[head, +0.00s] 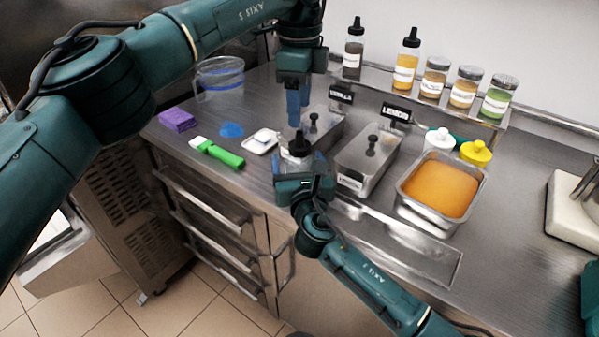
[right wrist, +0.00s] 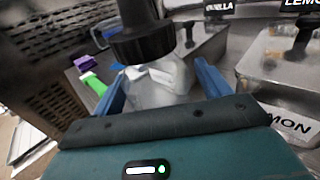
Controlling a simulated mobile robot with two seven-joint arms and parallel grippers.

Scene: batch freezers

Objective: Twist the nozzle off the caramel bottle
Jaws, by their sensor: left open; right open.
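A squeeze bottle with a black nozzle (head: 299,145) stands upright on the steel counter. Its clear, apparently empty body (right wrist: 160,92) is between the blue fingers of my right gripper (head: 303,172), which is open around it. Its black nozzle (right wrist: 142,38) rises above those fingers in the right wrist view. I cannot read its label, so I cannot tell that it is the caramel one. My left gripper (head: 297,108) is open and points down just above the nozzle, apparently apart from it.
A shelf behind holds a dark bottle (head: 353,52), an amber bottle (head: 406,62) and several lidded jars. Lidded steel pans (head: 365,160) and an orange-filled pan (head: 445,222) are to the right. A green-handled brush (head: 220,152) and white scale-like dish (head: 262,141) lie left.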

